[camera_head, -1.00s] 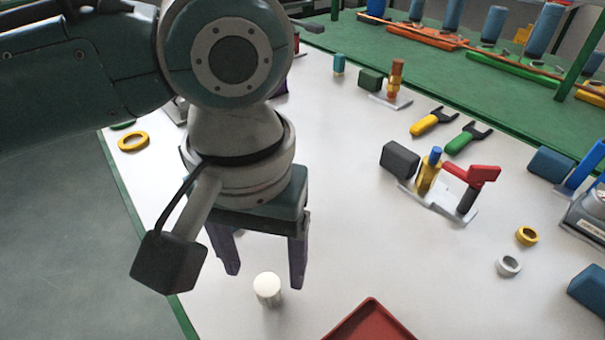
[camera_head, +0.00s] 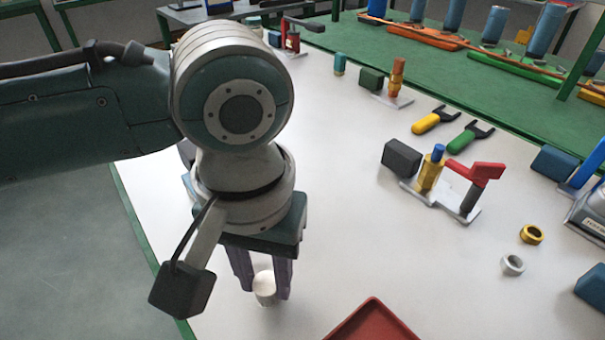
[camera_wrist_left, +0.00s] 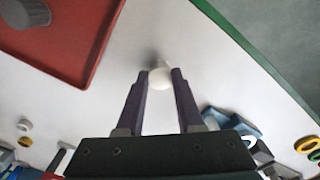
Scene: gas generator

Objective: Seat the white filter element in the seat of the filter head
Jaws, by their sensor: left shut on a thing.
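The white filter element (camera_head: 265,284) is a short pale cylinder standing upright near the table's front left, and it also shows in the left wrist view (camera_wrist_left: 160,78). My left gripper (camera_head: 266,287) points down with its two dark fingers closed on the sides of the element. The left wrist view shows the same fingertips (camera_wrist_left: 161,75) touching it from both sides. I cannot clearly pick out the filter head; a blue and grey part (camera_wrist_left: 228,121) at the right of the wrist view is partly hidden by the gripper body. My right gripper is not in view.
A red tray (camera_head: 372,325) lies to the right of the element; a dark grey round part (camera_wrist_left: 28,12) sits in it. The middle of the table is clear.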

